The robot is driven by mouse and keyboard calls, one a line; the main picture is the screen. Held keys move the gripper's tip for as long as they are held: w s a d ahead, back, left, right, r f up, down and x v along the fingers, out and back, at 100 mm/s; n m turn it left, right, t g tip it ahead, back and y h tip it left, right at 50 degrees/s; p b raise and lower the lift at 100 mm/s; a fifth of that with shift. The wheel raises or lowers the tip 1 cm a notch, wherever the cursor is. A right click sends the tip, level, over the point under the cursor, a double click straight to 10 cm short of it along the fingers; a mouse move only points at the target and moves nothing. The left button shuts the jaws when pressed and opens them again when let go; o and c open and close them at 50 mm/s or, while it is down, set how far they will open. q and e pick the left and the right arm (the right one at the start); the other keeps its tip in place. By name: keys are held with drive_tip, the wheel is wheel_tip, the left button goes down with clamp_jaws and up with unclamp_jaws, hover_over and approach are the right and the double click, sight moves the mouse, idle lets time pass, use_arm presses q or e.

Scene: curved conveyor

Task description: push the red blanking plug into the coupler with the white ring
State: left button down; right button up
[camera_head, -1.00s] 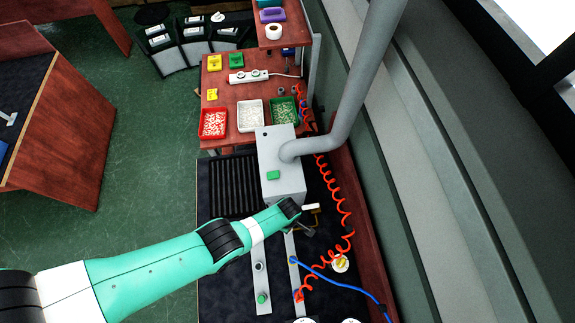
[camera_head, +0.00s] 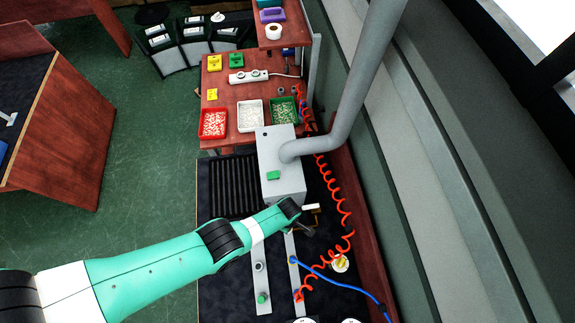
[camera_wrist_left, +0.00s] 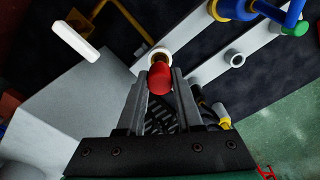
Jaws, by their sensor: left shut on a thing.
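The red plug (camera_wrist_left: 160,79) is held between the fingertips of my left gripper (camera_wrist_left: 160,88) in the left wrist view. The coupler with the white ring (camera_wrist_left: 161,53) lies just beyond the plug, on a pale rail. The plug overlaps the near edge of the ring in this view; I cannot tell whether it is touching or inside. In the head view my left gripper (camera_head: 306,229) is over the rail area below the grey box, and the plug is hidden there. My right gripper is not in view.
A second pale rail carries a grey-white ring fitting (camera_wrist_left: 235,59) and a green fitting (camera_wrist_left: 298,28). A blue fitting (camera_wrist_left: 232,8) is nearby. The grey box (camera_head: 281,180) stands close to my gripper. A coiled red hose (camera_head: 340,205) and a blue hose (camera_head: 340,284) run at the right.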

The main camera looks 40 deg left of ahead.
use_arm(q)
drive_tip(key=shift+f+b, duration=2.05)
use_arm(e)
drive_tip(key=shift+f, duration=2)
use_arm(q)
drive_tip(key=shift+c, duration=2.4)
unclamp_jaws()
drive_tip(key=shift+r, duration=0.1)
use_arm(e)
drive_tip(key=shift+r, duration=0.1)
